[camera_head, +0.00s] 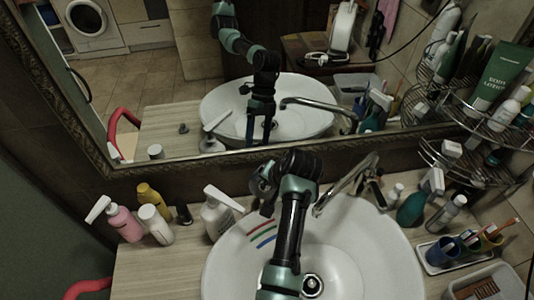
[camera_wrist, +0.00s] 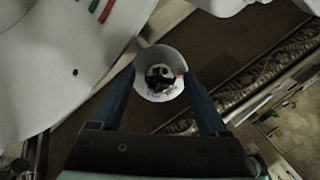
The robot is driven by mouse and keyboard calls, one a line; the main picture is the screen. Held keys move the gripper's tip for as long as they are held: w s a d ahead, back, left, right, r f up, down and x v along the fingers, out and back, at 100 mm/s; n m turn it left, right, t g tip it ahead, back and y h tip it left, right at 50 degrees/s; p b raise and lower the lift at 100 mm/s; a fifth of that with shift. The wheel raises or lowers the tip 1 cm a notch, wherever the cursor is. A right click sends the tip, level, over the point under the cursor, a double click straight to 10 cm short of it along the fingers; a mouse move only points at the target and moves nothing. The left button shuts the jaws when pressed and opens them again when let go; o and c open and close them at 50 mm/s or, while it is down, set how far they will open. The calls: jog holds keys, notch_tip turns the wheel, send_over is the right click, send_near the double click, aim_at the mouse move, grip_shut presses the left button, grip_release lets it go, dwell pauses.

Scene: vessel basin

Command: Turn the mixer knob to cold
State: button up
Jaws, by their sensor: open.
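In the wrist view, a round white piece with a dark, shiny centre (camera_wrist: 144,86) shows between my fingertips. It seems to be the mixer knob, seen end-on, with faint red and blue marks near its edge. My gripper (camera_wrist: 159,74) is open, one finger on each side of it; I cannot tell whether they touch it. In the head view my gripper (camera_head: 264,184) is above the back left of the white basin (camera_head: 385,245), and the knob is not clear there. The chrome faucet (camera_head: 343,184) stands to its right. Its lever position is unclear.
Red, green and blue stripes (camera_head: 263,233) mark the basin's back left. A white pump bottle (camera_head: 216,214) stands close left of my gripper, with a pink bottle (camera_head: 124,223) further left. Toiletries and a cup tray (camera_head: 434,262) stand right. A framed mirror (camera_head: 160,168) rises behind.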

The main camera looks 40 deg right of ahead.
jog(key=b+v, duration=0.2)
jog(key=v, duration=1.1)
